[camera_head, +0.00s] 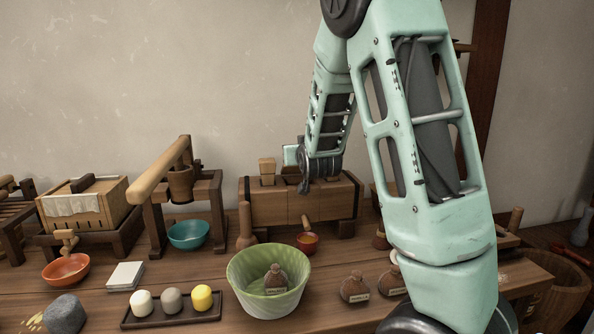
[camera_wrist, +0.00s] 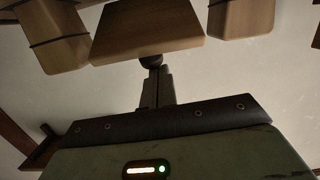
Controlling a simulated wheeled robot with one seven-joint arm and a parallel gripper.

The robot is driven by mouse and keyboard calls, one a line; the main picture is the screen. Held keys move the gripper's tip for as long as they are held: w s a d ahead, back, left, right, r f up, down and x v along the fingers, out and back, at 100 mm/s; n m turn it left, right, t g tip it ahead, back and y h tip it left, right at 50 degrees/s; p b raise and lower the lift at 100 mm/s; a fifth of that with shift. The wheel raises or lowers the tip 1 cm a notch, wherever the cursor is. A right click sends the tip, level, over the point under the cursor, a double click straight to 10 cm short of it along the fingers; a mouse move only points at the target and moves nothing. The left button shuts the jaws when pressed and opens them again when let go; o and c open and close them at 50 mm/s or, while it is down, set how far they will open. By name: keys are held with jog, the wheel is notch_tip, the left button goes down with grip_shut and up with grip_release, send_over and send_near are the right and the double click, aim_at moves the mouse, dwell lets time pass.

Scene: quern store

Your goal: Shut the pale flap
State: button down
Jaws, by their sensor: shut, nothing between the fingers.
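A long wooden chest (camera_head: 290,207) with dark end bands stands at the back middle of the bench. Small pale wooden pieces (camera_head: 267,166) rise from its top at the left. In the head view my arm reaches down to the chest top, and my fingertips are hidden behind my wrist.
Wooden blocks flank the board in the wrist view, left (camera_wrist: 52,38) and right (camera_wrist: 240,18). A wooden press (camera_head: 180,185), teal bowl (camera_head: 188,235), green bowl (camera_head: 268,295), clay jars (camera_head: 354,287) and a dark tray (camera_head: 190,316) crowd the bench.

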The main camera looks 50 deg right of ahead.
jog(key=f+t+b, duration=0.1)
jog(key=b, duration=0.2)
jog(key=s+a+f+t+h+b, duration=0.1)
jog(key=b, duration=0.3)
jog(key=s+f+h+b, duration=0.1)
jog(key=f+b, duration=0.1)
jog(key=b, duration=0.2)
jog(key=shift+a+t, duration=0.2)
jog(key=shift+t, duration=0.2)
jog(key=b, duration=0.3)
jog(key=f+t+h+b, duration=0.1)
jog(key=b, duration=0.2)
jog(key=shift+s+a+f+t+b, duration=0.2)
jog(key=shift+s+a+t+b, duration=0.1)
jog(key=shift+s+a+b, duration=0.1)
jog(key=shift+t+h+b, duration=0.3)
jog(key=shift+b, duration=0.4)
jog(key=shift+s+b, duration=0.1)
jog(key=shift+b, duration=0.25)
